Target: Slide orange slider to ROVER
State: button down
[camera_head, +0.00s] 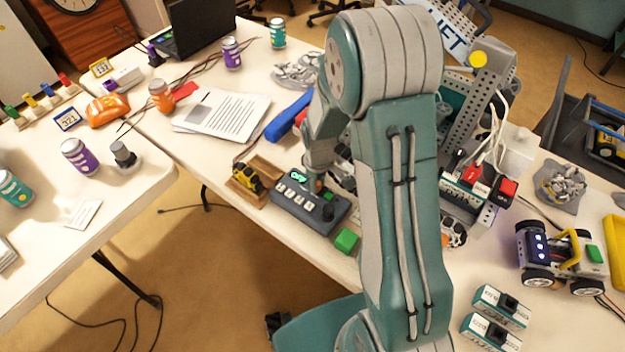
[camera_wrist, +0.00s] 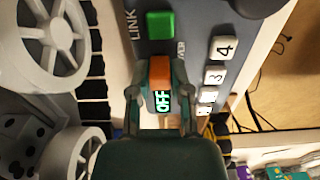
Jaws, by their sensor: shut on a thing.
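The grey control box (camera_head: 290,211) lies on the table in the middle of the head view, partly behind my arm. In the wrist view, the orange slider (camera_wrist: 160,71) stands between the two fingertips of my gripper (camera_wrist: 158,82), which is shut on it. A small lit display (camera_wrist: 162,101) just below the slider reads OFF. A green button (camera_wrist: 160,24) marked LINK is above the slider. In the head view, my gripper (camera_head: 322,180) is at the box, mostly hidden by my arm.
White numbered keys (camera_wrist: 214,75) and a black knob run along the box's right side in the wrist view. A wheeled rover (camera_head: 537,246) stands at the right.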

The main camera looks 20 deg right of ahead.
jog(key=shift+s, duration=0.2)
jog(key=c, duration=0.6)
grip_release()
jog(key=shift+d, duration=0.1)
jog(key=shift+o, duration=0.2)
notch_tip(320, 180, up, 12)
jog(key=shift+w+f, duration=0.1)
jog(key=s+a+r+m+t, duration=0.1)
jog(key=s+r+m+t, duration=0.4)
jog(key=s+r, duration=1.3)
jog(key=shift+s+a+m+t, duration=0.35)
jog(key=shift+s+m, duration=0.1)
jog(key=shift+m, duration=0.65)
